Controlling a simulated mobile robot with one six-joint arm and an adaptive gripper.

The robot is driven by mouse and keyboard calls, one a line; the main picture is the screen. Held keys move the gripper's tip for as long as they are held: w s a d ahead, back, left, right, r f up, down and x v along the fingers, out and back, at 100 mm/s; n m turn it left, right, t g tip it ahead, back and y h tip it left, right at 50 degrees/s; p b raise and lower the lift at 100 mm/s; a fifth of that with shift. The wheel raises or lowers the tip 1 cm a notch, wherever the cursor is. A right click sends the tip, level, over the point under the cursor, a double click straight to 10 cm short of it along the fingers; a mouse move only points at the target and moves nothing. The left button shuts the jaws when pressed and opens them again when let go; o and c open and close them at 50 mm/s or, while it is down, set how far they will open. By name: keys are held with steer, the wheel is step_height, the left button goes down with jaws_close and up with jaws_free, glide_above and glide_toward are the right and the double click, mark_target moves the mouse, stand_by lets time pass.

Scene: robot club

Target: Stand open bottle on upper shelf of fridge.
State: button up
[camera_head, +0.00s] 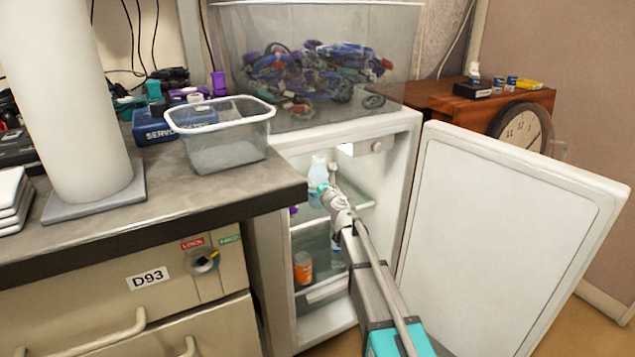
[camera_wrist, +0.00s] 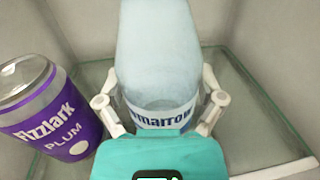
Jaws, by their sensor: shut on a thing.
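My gripper (camera_wrist: 160,103) is shut on the bottle (camera_wrist: 160,45), one finger on each side. The bottle is pale blue and translucent, with a white label band lettered "marrow". In the head view the bottle (camera_head: 317,178) looks upright inside the open white fridge (camera_head: 390,128), over the upper shelf (camera_head: 358,209). The wrist view shows the glass upper shelf (camera_wrist: 262,125) around it. My gripper hides the bottle's base, so I cannot tell whether it touches the glass. The bottle's top is out of the wrist view.
A purple "Fizzlark Plum" can (camera_wrist: 48,108) stands on the shelf left of the bottle. An orange container (camera_head: 302,268) is on the lower level. The fridge door (camera_head: 500,245) stands wide open to the right. The shelf is clear right of the bottle.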

steer(key=shift+f, duration=0.2)
steer(key=o, duration=0.9)
steer(key=shift+o, duration=0.2)
steer(key=shift+r, duration=0.25)
steer(key=v, duration=1.2)
steer(key=shift+d, duration=0.2)
